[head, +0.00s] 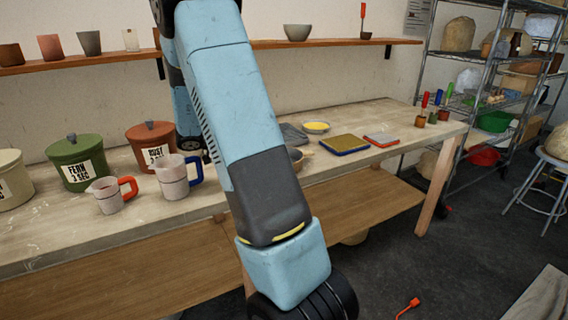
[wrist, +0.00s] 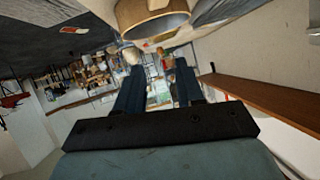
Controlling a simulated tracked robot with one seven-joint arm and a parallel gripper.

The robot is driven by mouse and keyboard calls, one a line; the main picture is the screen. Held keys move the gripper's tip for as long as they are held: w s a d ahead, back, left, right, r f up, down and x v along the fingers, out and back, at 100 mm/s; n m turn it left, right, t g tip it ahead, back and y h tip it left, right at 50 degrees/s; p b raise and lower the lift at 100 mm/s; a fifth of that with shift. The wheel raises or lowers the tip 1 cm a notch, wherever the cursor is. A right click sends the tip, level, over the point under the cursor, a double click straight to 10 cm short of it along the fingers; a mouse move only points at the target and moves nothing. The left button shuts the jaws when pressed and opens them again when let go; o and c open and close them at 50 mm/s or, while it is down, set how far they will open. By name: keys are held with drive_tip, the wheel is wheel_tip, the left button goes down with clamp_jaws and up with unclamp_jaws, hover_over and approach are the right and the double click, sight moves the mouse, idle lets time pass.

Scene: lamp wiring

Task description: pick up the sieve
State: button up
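A round, tan-walled vessel (wrist: 152,14), possibly the sieve, shows at the top edge of the wrist view, which is tilted and looks upside down. It is partly cut off by the frame. My gripper (wrist: 158,86) has its two dark fingers spread apart with nothing between them. The vessel is apart from the fingers. In the head view, a small brown round thing (head: 296,156) on the bench is partly hidden behind my arm, and I cannot tell if it is the same object. My fingertips are not clear in the head view.
The bench (head: 400,150) holds lidded pots, including a green one (head: 75,165), a red-handled jug (head: 110,195), a blue-handled jug (head: 174,180), a yellow dish (head: 316,127) and a blue-edged tray (head: 344,144). A wall shelf (head: 270,44) runs above. A wire rack stands right.

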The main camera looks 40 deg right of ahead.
wheel_tip(320, 180, down, 3)
drive_tip(key=s+m+g, duration=0.1)
drive_tip(key=s+g, duration=0.2)
approach(297, 164)
drive_tip(key=shift+g, duration=0.3)
drive_tip(key=x, duration=0.6)
drive_tip(key=shift+w+d+f, duration=0.2)
drive_tip(key=shift+w+d, duration=0.05)
drive_tip(key=shift+w, duration=0.1)
drive_tip(key=shift+c, duration=0.2)
clamp_jaws()
